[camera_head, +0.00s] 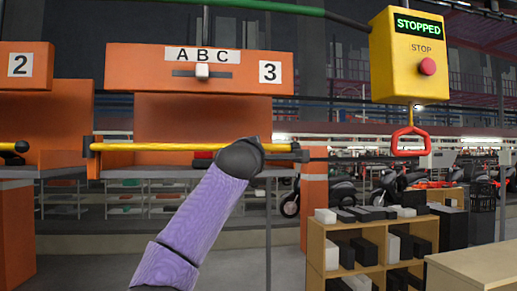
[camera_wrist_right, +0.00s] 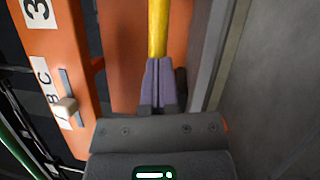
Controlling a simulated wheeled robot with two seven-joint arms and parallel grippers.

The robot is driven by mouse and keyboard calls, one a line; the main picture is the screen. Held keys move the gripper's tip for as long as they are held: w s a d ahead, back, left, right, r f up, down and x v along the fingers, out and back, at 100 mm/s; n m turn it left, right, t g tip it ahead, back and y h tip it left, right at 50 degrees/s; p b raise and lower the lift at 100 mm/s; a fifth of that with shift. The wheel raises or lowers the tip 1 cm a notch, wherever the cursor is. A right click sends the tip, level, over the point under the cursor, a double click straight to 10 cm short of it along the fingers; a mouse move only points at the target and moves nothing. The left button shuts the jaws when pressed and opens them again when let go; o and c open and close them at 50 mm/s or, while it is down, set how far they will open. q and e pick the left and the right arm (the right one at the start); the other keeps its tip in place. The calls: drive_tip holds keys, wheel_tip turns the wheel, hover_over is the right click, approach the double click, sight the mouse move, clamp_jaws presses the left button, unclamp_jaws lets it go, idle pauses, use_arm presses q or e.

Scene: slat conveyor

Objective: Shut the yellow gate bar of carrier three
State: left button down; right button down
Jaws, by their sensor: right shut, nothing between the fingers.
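Carrier three (camera_head: 185,70) is an orange box with a "3" sign and an A B C slider. Its yellow gate bar (camera_head: 165,147) lies level across the front, from a black mount at the left to a dark fitting at the right; whether it is latched I cannot tell. My right arm reaches up to the bar's right part, and its dark wrist hides the gripper in the head view. In the right wrist view my right gripper (camera_wrist_right: 159,75) is shut and empty, its fingertips in line with the yellow bar (camera_wrist_right: 157,28); contact is unclear. My left gripper is not in view.
Carrier two (camera_head: 25,100) stands at the left. A yellow control box (camera_head: 409,60) reads STOPPED, with a red button and a red pull handle (camera_head: 410,142) below. A wooden shelf (camera_head: 372,240) with black and white blocks stands at the lower right.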

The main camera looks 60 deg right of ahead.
drive_tip(key=shift+w+d+r+p, duration=0.1)
drive_tip(key=shift+w+d+p, duration=0.1)
drive_tip(key=shift+w+d, duration=0.3)
drive_tip(key=shift+w+d+r+p, duration=0.1)
drive_tip(key=shift+w+d+p, duration=0.15)
drive_tip(key=shift+d, duration=0.4)
drive_tip(key=shift+r, duration=0.1)
drive_tip(key=shift+a, duration=0.1)
